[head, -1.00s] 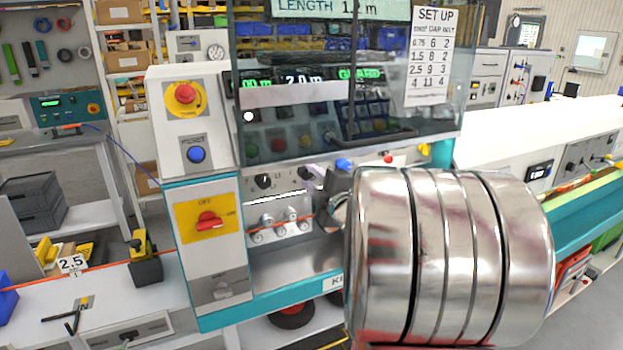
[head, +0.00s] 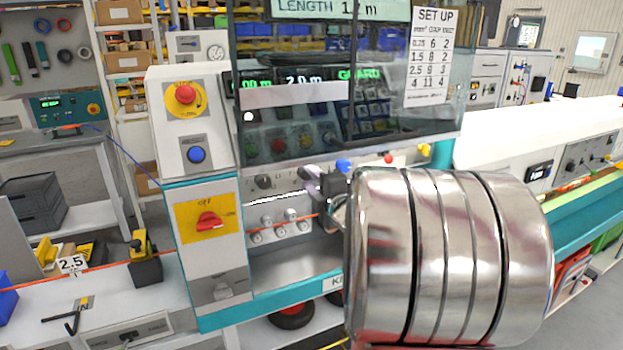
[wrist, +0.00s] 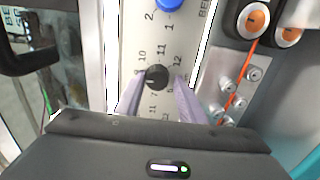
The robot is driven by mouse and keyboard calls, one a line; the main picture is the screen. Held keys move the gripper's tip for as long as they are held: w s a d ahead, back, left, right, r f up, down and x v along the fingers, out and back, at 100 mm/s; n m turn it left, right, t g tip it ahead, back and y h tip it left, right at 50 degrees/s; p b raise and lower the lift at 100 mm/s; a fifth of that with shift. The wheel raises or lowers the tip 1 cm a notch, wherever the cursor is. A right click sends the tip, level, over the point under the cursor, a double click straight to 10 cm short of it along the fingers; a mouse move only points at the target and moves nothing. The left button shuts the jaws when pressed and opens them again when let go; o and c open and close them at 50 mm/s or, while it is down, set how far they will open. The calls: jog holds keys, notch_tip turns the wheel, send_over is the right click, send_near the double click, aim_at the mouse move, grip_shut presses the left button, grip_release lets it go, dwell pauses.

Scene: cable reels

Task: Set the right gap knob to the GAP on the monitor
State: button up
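In the wrist view a black gap knob (wrist: 157,77) sits on a pale panel strip with a printed scale around it; 10, 11 and 12 are readable. My gripper (wrist: 159,90) has its two pale purple fingers on either side of the knob, apart, with narrow gaps seen to it. Where the knob's pointer stands is too small to tell. In the head view my gripper (head: 312,180) is at the panel, partly hidden by my metal arm; the right knob is hidden there. The left black knob (head: 263,182) shows. The monitor (head: 325,9) shows LENGTH; any GAP line is cut off.
A SET UP card (head: 432,57) lists gap values 6, 8, 9 and 11. A clear guard (head: 300,140) hangs above the knobs. A blue button (wrist: 170,4) is beyond the knob. Rollers with an orange cable (head: 280,222) lie below.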

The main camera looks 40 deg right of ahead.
jog(key=o, duration=0.3)
jog(key=shift+s+r, duration=0.1)
jog(key=shift+s, duration=0.2)
jog(key=v, duration=1.3)
jog(key=shift+a, duration=0.15)
jog(key=m, duration=0.6)
jog(key=a+m, duration=0.1)
jog(key=m, duration=0.2)
jog(key=shift+w+r+m+h, duration=0.2)
jog(key=shift+m+h, duration=0.1)
jog(key=shift+h, duration=0.1)
